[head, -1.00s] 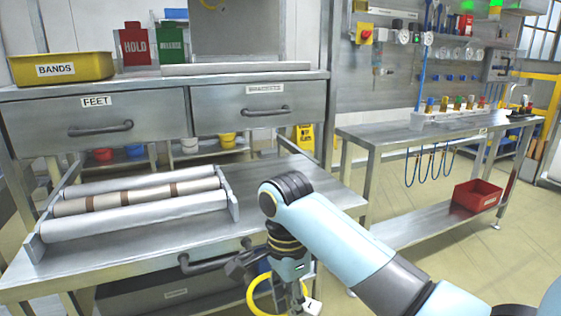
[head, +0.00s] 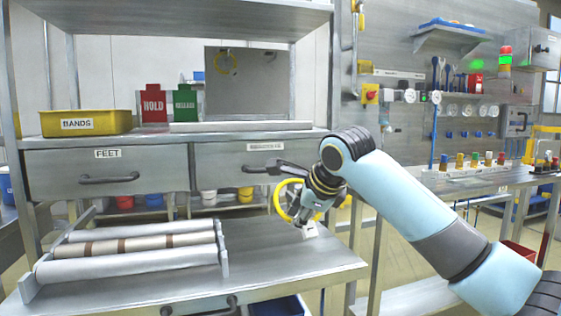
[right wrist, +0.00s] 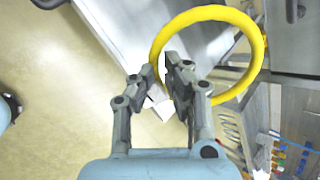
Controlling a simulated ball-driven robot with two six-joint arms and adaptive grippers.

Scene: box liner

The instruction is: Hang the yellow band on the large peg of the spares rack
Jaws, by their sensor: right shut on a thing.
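The yellow band (head: 279,197) is a thick round ring beside my right gripper, above the right part of the workbench. In the right wrist view my right gripper (right wrist: 163,68) is shut on the left side of the band (right wrist: 205,13); the ring stands out to the right of the fingers. In the head view the right gripper (head: 303,212) is partly hidden by its own wrist. My left gripper is out of view. I cannot make out for sure which fitting is the large peg of the spares rack.
The workbench (head: 265,255) carries a roller stand (head: 125,245) at left. A shelf above has a yellow BANDS bin (head: 90,122), red and green HOLD and RELEASE signs, and drawers (head: 105,170). A tool panel (head: 400,75) and second bench are at right.

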